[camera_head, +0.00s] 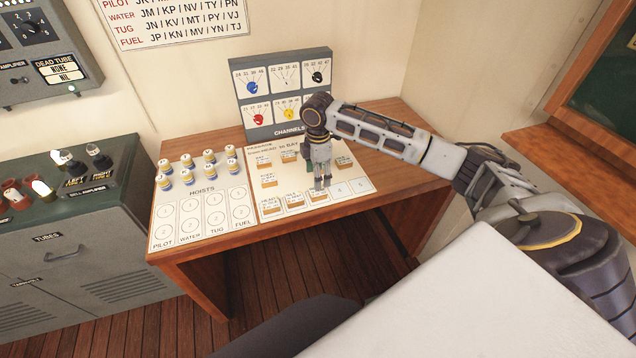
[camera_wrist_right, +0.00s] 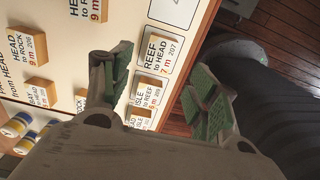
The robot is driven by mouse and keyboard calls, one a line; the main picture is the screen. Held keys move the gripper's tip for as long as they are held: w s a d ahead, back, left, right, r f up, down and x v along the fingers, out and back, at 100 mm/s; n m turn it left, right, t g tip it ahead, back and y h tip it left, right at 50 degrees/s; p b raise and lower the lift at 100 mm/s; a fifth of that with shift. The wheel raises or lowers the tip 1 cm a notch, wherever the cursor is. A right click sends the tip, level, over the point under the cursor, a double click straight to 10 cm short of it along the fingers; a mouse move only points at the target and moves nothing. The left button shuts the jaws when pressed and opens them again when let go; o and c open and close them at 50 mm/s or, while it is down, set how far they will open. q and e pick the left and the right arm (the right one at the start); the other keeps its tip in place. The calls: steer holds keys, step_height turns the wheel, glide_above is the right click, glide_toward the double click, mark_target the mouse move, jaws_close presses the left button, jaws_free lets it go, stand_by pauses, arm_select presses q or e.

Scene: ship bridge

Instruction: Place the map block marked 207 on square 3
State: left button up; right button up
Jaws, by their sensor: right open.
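In the head view the right gripper (camera_head: 322,183) points down over this front row. Two blocks stand left of block 207, and two bare numbered squares (camera_head: 341,190) lie to its right. My left gripper is not in view.
Several blue-and-yellow pegs (camera_head: 187,176) stand on the hoists chart (camera_head: 189,240) at left. The channels board (camera_head: 243,118) rises at the table's back. The wooden table's front edge (camera_head: 320,215) is close.

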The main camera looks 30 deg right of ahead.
steer(key=shift+r, duration=2.25)
